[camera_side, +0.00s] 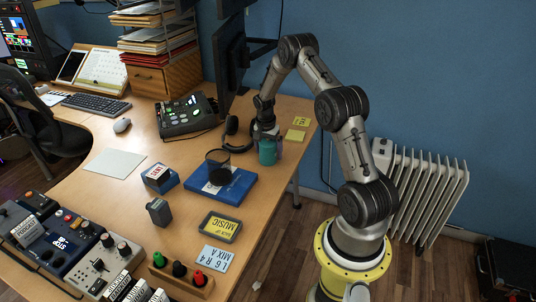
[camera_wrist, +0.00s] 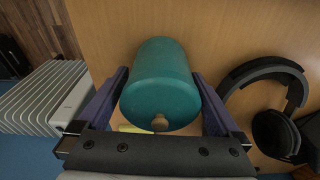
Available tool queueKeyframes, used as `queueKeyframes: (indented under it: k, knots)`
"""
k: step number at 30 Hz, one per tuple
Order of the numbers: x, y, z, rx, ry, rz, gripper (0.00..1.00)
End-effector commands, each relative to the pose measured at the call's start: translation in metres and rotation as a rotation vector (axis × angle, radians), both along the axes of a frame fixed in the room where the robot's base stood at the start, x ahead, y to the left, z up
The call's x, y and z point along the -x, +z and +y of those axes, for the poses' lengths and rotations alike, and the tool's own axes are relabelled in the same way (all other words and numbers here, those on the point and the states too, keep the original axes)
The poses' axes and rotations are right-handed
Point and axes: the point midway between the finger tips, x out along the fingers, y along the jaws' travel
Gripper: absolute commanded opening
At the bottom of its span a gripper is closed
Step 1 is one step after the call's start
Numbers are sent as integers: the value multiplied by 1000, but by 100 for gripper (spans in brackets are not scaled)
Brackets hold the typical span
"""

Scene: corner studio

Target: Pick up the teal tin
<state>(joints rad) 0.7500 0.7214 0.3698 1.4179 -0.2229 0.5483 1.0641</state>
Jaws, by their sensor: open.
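The teal tin (camera_side: 267,152) stands on the wooden desk near its right edge, under my gripper (camera_side: 267,133). In the wrist view the teal tin (camera_wrist: 160,82) is a rounded cylinder with a small tan knob on its near end. My gripper's two fingers (camera_wrist: 162,100) are open, one on each side of the tin. A small gap seems to show beside the tin at each finger; I cannot tell whether either finger touches it. In the side view the gripper partly hides the tin's top.
Black headphones (camera_side: 233,134) lie close to the tin on the left; they also show in the wrist view (camera_wrist: 262,75). Yellow notes (camera_side: 296,135) lie to its right. A blue book (camera_side: 235,192) with a dark cup (camera_side: 218,160) is nearer the camera. A monitor (camera_side: 229,65) stands behind.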

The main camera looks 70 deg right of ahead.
Motion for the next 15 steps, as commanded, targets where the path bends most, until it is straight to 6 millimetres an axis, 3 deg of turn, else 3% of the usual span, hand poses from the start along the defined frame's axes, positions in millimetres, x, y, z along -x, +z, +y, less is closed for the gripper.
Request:
queueKeyframes:
  k: [5, 15]
  knots:
    - [0, 0, 0, 1, 0, -1, 100]
    - [0, 1, 0, 1, 0, -1, 39]
